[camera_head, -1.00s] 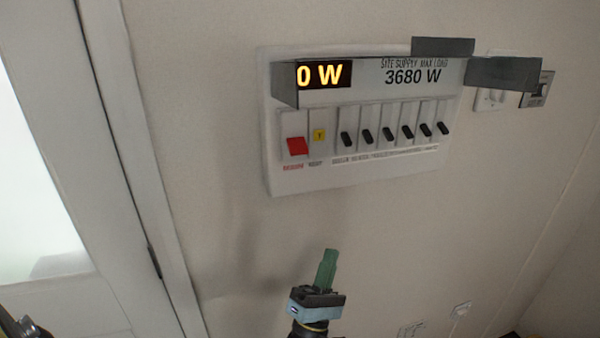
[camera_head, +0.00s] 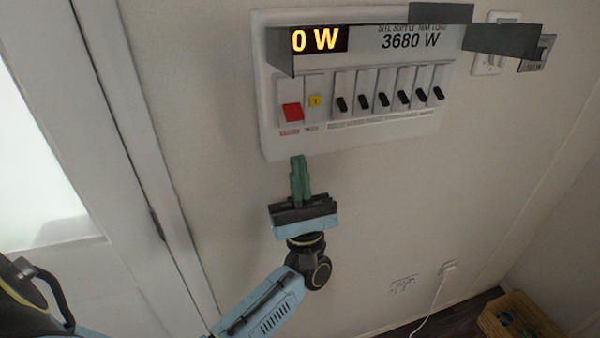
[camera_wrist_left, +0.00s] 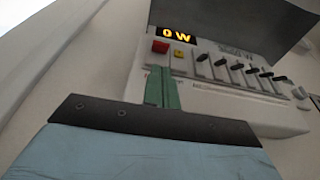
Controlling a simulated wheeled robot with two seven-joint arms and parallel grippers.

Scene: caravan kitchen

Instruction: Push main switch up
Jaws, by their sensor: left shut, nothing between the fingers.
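The main switch (camera_head: 292,112) is the red rocker at the left end of a white wall panel (camera_head: 350,148). It also shows in the left wrist view (camera_wrist_left: 160,47). Its red part sits low in its housing. My left gripper (camera_head: 299,160) is shut and empty, its green fingers together and pointing up. In the head view the fingertips show just below the panel's lower edge, under the red switch. In the left wrist view the fingers (camera_wrist_left: 161,72) overlap the panel just below the switch. I cannot tell whether they touch it. My right gripper is not in view.
A yellow button (camera_head: 315,101) and several black breaker switches (camera_head: 382,100) sit right of the main switch. The display (camera_head: 318,40) reads 0 W. A grey flap (camera_head: 502,42) juts out at the upper right. A yellow crate (camera_head: 518,318) stands on the floor at lower right.

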